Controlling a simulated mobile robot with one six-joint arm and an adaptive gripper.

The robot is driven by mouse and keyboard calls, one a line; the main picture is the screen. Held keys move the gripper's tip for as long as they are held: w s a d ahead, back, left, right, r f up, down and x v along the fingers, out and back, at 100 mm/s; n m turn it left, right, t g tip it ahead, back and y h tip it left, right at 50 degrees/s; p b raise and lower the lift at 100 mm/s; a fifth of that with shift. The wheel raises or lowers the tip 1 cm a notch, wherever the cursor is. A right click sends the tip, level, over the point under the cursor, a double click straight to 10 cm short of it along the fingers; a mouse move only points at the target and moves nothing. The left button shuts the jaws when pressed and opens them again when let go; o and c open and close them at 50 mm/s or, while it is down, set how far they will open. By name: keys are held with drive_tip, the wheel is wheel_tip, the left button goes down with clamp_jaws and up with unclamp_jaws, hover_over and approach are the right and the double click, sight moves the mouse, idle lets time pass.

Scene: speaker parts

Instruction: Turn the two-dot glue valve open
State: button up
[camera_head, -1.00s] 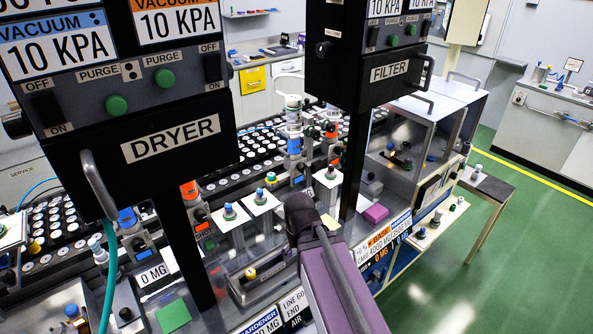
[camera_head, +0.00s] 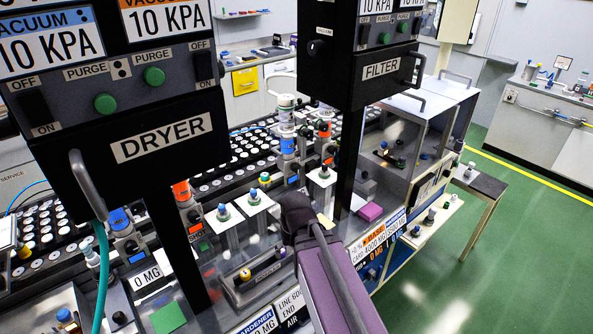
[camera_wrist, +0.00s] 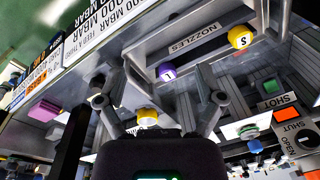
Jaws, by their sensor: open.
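In the wrist view my gripper (camera_wrist: 160,88) is open and empty, its two fingers spread above the bench top. In the head view my dark wrist hides the fingers. An orange valve-like part (camera_wrist: 290,117) with SHUT and OPEN lettering and a dark round knob (camera_wrist: 306,138) is at the right edge of the wrist view, beyond the right finger and apart from it. In the head view, an orange-topped unit (camera_head: 182,191) and a blue-topped unit (camera_head: 120,221) stand behind the dryer post. I cannot make out two dots on any valve.
A NOZZLES rack holds a purple cap (camera_wrist: 166,71) and a yellow cap (camera_wrist: 240,37). Green floor (camera_head: 450,285) is clear at right.

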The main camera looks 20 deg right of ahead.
drive_tip(key=w+f+m+t+y+b, duration=0.3)
drive_tip(key=w+m+y+b, duration=0.1)
drive_tip(key=w+m, duration=0.25)
drive_tip(key=m+t+y+b, duration=0.2)
drive_tip(key=m+t+b, duration=1.05)
drive_tip(key=m, duration=1.45)
approach(298, 168)
drive_tip(key=v, duration=0.3)
drive_tip(key=shift+w+f+n+t+p, duration=0.15)
drive_tip(key=shift+f+n+t+p, duration=0.1)
drive_tip(key=shift+f+t+p, duration=0.2)
drive_tip(key=shift+w+a, duration=0.1)
drive_tip(key=shift+w, duration=0.05)
drive_tip(key=x, duration=1.3)
drive_tip(key=shift+w+a+f, duration=0.1)
drive_tip(key=shift+w+a, duration=0.1)
drive_tip(key=shift+w, duration=0.05)
drive_tip(key=c, duration=1.1)
